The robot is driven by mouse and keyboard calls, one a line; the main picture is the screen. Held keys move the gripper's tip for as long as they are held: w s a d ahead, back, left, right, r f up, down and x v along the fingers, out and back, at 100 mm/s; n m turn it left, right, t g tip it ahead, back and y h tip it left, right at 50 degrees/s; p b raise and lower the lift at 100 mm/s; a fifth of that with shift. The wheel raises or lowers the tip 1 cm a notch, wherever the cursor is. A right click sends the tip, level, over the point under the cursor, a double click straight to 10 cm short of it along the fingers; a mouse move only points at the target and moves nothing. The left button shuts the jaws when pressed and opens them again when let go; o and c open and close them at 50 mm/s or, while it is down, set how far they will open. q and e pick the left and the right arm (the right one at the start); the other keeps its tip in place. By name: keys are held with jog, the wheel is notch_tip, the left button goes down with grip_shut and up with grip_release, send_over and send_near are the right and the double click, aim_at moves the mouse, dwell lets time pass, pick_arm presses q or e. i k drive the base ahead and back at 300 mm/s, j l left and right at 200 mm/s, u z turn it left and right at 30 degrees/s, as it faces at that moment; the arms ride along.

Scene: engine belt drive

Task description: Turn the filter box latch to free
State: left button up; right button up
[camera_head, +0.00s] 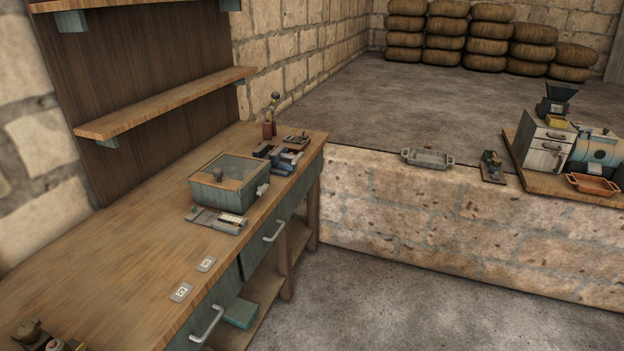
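A green box (228,199) with a wood-framed, see-through lid and a dark round knob on top sits on the wooden workbench. A small pale fitting (262,190) sticks out at its right side; it may be the latch, but it is too small to tell how it is turned. No label shows whether this is the filter box. Neither of my grippers is in view.
A flat tray of small parts (216,220) lies in front of the box, and dark blocks (279,158) stand behind it. Two small pale plates (181,292) lie on the bench (120,285). A low stone wall (430,215) is at right, with a grey tray (428,158) and machines.

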aim_at(261, 190)
jog(key=i+l+z, duration=0.3)
jog(key=i, duration=0.2)
jog(key=i+l+z, duration=0.25)
jog(key=i, duration=0.25)
jog(key=i+z, duration=0.3)
jog(key=i, duration=0.25)
jog(key=i+u, duration=0.35)
jog(key=u, duration=0.15)
jog(key=i+l+u, duration=0.25)
jog(key=u, duration=0.25)
jog(key=i+l+u, duration=0.35)
jog(key=u, duration=0.15)
